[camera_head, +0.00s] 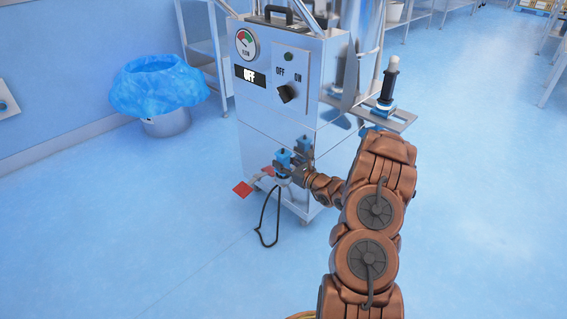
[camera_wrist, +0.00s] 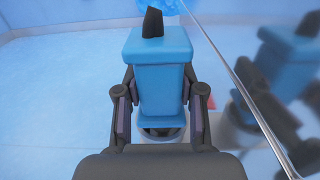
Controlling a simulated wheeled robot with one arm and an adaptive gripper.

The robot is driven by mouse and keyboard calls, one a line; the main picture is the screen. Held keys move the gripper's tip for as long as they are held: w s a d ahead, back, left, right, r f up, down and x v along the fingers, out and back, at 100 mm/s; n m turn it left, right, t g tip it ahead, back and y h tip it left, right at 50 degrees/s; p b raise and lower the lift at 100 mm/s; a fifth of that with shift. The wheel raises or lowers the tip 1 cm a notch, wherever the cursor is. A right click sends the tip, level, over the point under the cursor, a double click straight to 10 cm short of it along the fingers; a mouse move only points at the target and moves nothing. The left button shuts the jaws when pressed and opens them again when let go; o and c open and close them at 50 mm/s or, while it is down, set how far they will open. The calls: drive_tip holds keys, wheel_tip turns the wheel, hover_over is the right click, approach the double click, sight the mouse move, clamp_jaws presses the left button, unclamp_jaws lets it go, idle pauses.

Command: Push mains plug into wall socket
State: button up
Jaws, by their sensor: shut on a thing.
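The blue mains plug (camera_head: 282,159) is upright beside the cabinet's lower front, with a dark piece on top. It also shows in the wrist view (camera_wrist: 160,65). My gripper (camera_wrist: 160,105) is shut on it, one finger on each side. In the head view my gripper (camera_head: 296,171) is at the plug's right, close to the cabinet. A pale round part shows below the plug, and a black cable (camera_head: 264,222) loops down there. The wall socket (camera_head: 5,102), a pale plate with a blue part, is cut off at the far left edge, well away from the plug.
The steel cabinet (camera_head: 262,131) stands close beside my gripper and mirrors it; its display reads OFF. A bin with a blue liner (camera_head: 158,84) stands by the left wall. The blue floor at front left is clear.

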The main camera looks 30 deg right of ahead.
sight(283, 152)
drive_tip(key=shift+r+p, duration=1.3)
drive_tip(key=shift+r, duration=0.7)
idle(0.4)
drive_tip(key=shift+r, duration=0.25)
drive_tip(key=shift+a+r, duration=0.1)
drive_tip(key=shift+r, duration=0.05)
